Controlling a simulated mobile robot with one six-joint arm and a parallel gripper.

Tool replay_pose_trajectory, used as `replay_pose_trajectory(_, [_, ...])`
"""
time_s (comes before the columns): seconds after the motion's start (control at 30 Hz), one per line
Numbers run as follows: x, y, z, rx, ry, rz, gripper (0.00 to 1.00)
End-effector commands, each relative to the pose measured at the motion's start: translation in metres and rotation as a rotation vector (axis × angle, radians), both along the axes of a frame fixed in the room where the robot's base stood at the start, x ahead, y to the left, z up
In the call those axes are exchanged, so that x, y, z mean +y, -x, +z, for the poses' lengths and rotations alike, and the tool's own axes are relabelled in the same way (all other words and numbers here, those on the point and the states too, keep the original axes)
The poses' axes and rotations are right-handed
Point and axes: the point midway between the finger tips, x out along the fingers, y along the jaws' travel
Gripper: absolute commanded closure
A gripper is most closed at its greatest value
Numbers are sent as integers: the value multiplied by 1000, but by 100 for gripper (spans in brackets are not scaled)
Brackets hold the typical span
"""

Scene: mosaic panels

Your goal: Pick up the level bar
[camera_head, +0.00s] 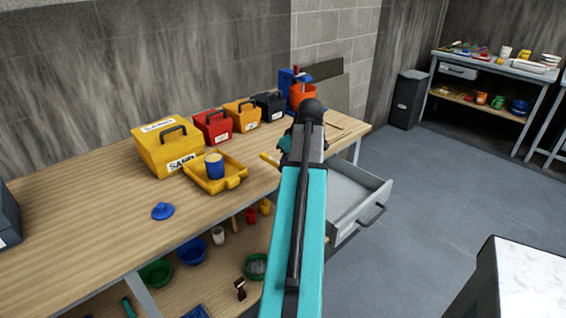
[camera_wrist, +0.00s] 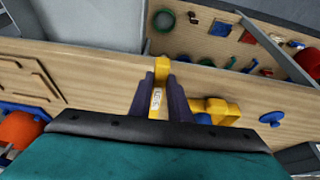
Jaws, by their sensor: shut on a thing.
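The level bar is a yellow bar with a small pale label (camera_wrist: 157,98). In the wrist view it sits between the two dark fingers of my gripper (camera_wrist: 160,88), which is shut on it. Its far end reaches past the fingertips over the bench's front edge. In the head view only a short yellow end of the level bar (camera_head: 269,160) shows, left of my arm. My arm hides the rest of it and most of my gripper there. I cannot tell whether the bar still touches the bench top.
The wooden bench (camera_head: 95,215) carries a yellow tray (camera_head: 234,183) with a blue cup (camera_head: 214,166), a blue lid (camera_head: 162,211), several toolboxes and an orange pot (camera_head: 303,96). An open grey drawer (camera_head: 350,215) juts out right of my arm.

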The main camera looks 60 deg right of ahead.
Motion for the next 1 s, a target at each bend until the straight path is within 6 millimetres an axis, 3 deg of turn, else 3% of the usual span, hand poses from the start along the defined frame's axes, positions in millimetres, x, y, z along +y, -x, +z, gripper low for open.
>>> replay_pose_trajectory(0.77, [2, 2, 2, -1, 1, 1, 100])
replay_pose_trajectory(1.0, [2, 2, 16, -1, 1, 2, 100])
